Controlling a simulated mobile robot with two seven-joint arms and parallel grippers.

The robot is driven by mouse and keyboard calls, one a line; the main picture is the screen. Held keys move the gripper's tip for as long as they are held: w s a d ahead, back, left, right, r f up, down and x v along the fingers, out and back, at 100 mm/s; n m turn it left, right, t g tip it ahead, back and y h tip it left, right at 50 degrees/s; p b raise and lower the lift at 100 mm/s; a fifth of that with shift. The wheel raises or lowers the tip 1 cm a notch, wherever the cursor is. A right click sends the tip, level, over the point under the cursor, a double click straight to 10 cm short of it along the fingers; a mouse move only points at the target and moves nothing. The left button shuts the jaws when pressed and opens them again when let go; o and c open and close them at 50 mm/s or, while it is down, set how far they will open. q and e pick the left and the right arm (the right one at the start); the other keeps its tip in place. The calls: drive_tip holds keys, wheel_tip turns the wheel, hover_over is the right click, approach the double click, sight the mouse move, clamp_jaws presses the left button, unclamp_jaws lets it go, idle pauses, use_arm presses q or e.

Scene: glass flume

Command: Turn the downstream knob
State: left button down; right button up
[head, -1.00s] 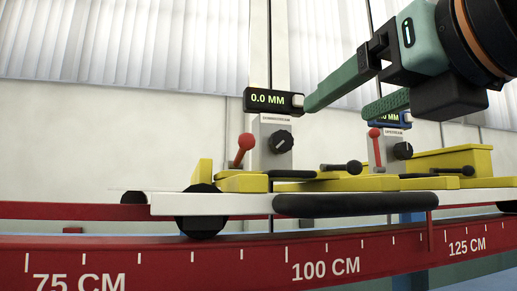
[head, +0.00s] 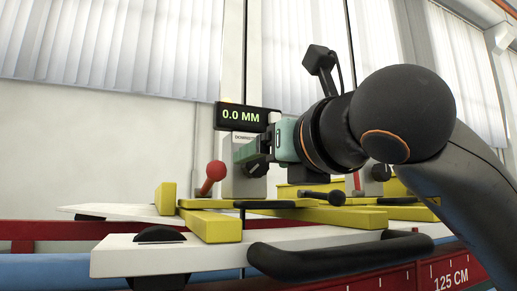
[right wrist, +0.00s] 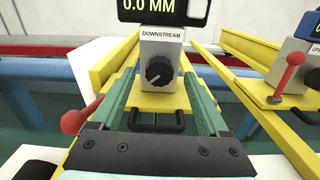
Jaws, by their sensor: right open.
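The downstream knob is a black round knob with a pointer (right wrist: 159,71), on a white panel labelled DOWNSTREAM (right wrist: 163,36) in the right wrist view. In the head view the panel (head: 233,184) is partly hidden by my right gripper (head: 246,153). My right gripper is open; in the right wrist view its green fingers (right wrist: 158,88) point toward the panel, one on each side of the knob. I see no contact with the knob. A display above the knob reads 0.0 MM (head: 241,116). My left gripper is not in view.
A red-balled lever (head: 215,171) stands left of the panel, near a finger in the right wrist view. Yellow rails (head: 212,226) and a black handle (head: 300,262) lie below. A second panel with its own red lever (right wrist: 290,72) stands to the right.

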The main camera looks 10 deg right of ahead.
drive_tip(key=shift+w+a, duration=0.15)
drive_tip(key=shift+w, duration=0.6)
clamp_jaws()
